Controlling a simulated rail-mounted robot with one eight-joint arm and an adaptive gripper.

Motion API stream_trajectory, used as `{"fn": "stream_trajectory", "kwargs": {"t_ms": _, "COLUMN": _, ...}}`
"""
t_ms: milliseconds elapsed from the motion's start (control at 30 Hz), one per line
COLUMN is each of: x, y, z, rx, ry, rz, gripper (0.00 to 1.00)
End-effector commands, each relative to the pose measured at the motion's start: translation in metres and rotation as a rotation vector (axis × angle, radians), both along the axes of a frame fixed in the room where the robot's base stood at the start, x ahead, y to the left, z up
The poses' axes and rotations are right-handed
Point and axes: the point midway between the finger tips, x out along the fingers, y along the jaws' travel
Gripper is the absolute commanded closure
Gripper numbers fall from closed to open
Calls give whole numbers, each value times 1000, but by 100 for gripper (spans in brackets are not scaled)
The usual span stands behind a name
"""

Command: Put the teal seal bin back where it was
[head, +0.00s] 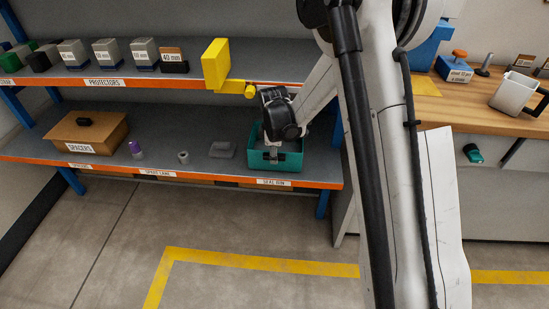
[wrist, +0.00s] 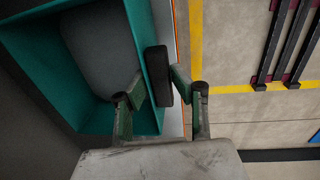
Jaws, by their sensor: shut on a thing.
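The teal seal bin (head: 262,160) is at the right end of the lower shelf, behind the SEAL BIN label (head: 272,182). It looks upright; I cannot tell if its base touches the shelf. In the wrist view the teal bin (wrist: 157,35) fills the left side, with a grey interior. My gripper (wrist: 158,82) is shut on a dark handle (wrist: 157,65) at the bin's front wall. In the head view my wrist hangs over the bin and hides part of its inside and the fingertips.
A workbench (head: 445,115) is at right.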

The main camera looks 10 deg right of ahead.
Motion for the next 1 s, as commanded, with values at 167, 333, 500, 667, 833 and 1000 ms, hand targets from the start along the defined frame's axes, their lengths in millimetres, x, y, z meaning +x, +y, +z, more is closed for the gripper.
{"fn": "stream_trajectory", "kwargs": {"t_ms": 167, "x": 0, "y": 0, "z": -6, "rx": 0, "ry": -1, "rz": 0, "gripper": 100}}
{"fn": "stream_trajectory", "kwargs": {"t_ms": 333, "x": 0, "y": 0, "z": -7, "rx": 0, "ry": -1, "rz": 0, "gripper": 100}}
{"fn": "stream_trajectory", "kwargs": {"t_ms": 500, "x": 0, "y": 0, "z": -8, "rx": 0, "ry": 0, "rz": 0, "gripper": 65}}
{"fn": "stream_trajectory", "kwargs": {"t_ms": 667, "x": 0, "y": 0, "z": -8, "rx": 0, "ry": 0, "rz": 0, "gripper": 58}}
{"fn": "stream_trajectory", "kwargs": {"t_ms": 833, "x": 0, "y": 0, "z": -7, "rx": 0, "ry": 0, "rz": 0, "gripper": 58}}
{"fn": "stream_trajectory", "kwargs": {"t_ms": 1000, "x": -1, "y": 1, "z": 6, "rx": 0, "ry": 0, "rz": 0, "gripper": 58}}
